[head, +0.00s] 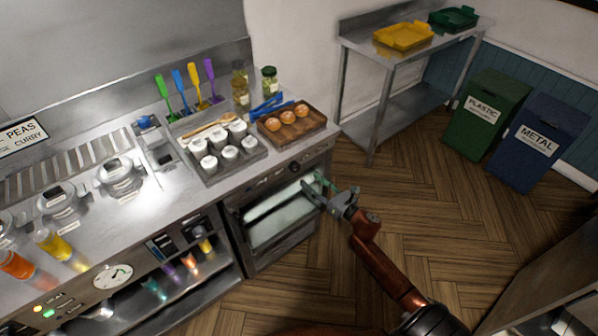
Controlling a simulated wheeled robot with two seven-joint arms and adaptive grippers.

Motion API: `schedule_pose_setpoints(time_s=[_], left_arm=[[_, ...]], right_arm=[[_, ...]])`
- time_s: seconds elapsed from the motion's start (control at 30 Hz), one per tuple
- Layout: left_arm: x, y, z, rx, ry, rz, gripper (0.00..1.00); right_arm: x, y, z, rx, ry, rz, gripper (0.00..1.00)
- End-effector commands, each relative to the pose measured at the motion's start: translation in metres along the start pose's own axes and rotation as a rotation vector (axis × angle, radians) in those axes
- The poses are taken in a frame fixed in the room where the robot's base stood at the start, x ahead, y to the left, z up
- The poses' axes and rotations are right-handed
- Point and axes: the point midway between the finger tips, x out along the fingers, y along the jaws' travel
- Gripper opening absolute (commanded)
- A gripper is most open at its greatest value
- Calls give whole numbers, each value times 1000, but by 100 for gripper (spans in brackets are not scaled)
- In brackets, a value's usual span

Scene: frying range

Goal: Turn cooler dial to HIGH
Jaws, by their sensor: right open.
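The cooler (282,224) is the steel unit under the counter's right end, with a pale glass front. Small dark controls (294,166) sit on the panel above its front; they are too small to tell the dial's setting or read any marks. My right gripper (317,188) is open and empty at the cooler's upper right front, below and right of those controls. I cannot tell whether it touches the cooler front. My left gripper is not in view.
On the counter above stand a wooden tray (276,131) with round brown items and a tray of white-lidded pots (213,173). A white round gauge (113,276) is at lower left. Plastic (486,114) and metal (537,143) bins stand right. The wooden floor (420,190) is clear.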

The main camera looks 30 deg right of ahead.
Motion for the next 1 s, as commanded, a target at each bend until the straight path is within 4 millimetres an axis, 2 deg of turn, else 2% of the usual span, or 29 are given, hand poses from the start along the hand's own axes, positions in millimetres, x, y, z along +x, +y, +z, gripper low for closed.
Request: schedule_pose_setpoints(time_s=[0.2, 0.5, 0.87, 1.0], left_arm=[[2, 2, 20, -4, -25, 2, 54], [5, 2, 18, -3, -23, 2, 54], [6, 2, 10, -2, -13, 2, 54], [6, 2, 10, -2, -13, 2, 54]], right_arm=[[31, 1, 2, -8, -3, 3, 46], [69, 0, 0, -5, -1, 1, 46], [76, 0, 0, -4, 0, 0, 46], [76, 0, 0, -4, 0, 0, 38]])
